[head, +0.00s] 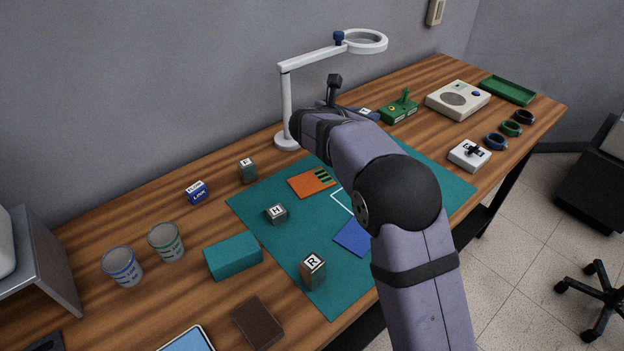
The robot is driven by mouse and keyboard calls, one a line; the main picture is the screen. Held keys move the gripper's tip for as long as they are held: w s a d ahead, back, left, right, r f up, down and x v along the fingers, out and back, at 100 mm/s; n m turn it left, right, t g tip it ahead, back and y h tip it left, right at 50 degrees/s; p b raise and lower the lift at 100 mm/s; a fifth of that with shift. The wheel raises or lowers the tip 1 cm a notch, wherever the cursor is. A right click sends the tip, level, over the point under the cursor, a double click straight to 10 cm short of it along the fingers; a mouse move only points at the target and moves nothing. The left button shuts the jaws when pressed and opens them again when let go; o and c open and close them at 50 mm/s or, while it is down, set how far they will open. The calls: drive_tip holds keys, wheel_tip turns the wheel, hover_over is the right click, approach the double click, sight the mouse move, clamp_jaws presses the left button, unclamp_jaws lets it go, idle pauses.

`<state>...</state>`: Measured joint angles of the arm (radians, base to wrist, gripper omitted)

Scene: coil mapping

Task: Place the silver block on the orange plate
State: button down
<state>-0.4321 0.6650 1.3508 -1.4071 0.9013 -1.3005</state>
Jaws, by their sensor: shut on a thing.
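The orange plate (304,185) lies flat on the teal mat, with dark green bars at its right end; no block is seen on its visible part. I cannot tell for sure which block is the silver one. A greyish block marked H (277,214) sits on the mat left of and nearer than the plate. A larger grey-brown block marked R (313,272) stands near the mat's front. A dark grey-green block (247,172) stands off the mat, behind left. My arm bends over the mat's far side.
A white lamp (288,105) stands behind the mat (305,225). A blue plate (352,238) lies partly behind my arm. A teal box (233,256), two cups (166,243) and a blue block (197,192) stand left. A green joystick box (398,110) and beige device (457,100) stand right.

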sight(311, 181)
drive_tip(key=s+a+n+t+y, duration=0.15)
drive_tip(key=s+a, duration=0.25)
drive_tip(key=a, duration=0.4)
drive_tip(key=s+a+n+y, duration=0.2)
drive_tip(key=s+a, duration=0.1)
drive_tip(key=a, duration=0.4)
drive_tip(key=shift+m+g+h, duration=0.25)
drive_tip(key=shift+m+h, duration=0.4)
drive_tip(key=shift+m, duration=0.2)
drive_tip(key=shift+s+d+f+p, duration=0.3)
drive_tip(key=shift+d+f, duration=0.1)
drive_tip(key=shift+f, duration=1.6)
drive_tip(key=shift+s+d+f+p, duration=0.15)
drive_tip(key=shift+s+d+f, duration=0.15)
drive_tip(key=shift+f, duration=1.75)
drive_tip(key=shift+s+d+f+p, duration=0.25)
drive_tip(key=shift+d+f, duration=0.2)
drive_tip(key=shift+f, duration=1.55)
drive_tip(key=shift+f, duration=0.15)
drive_tip(key=c, duration=1.4)
unclamp_jaws()
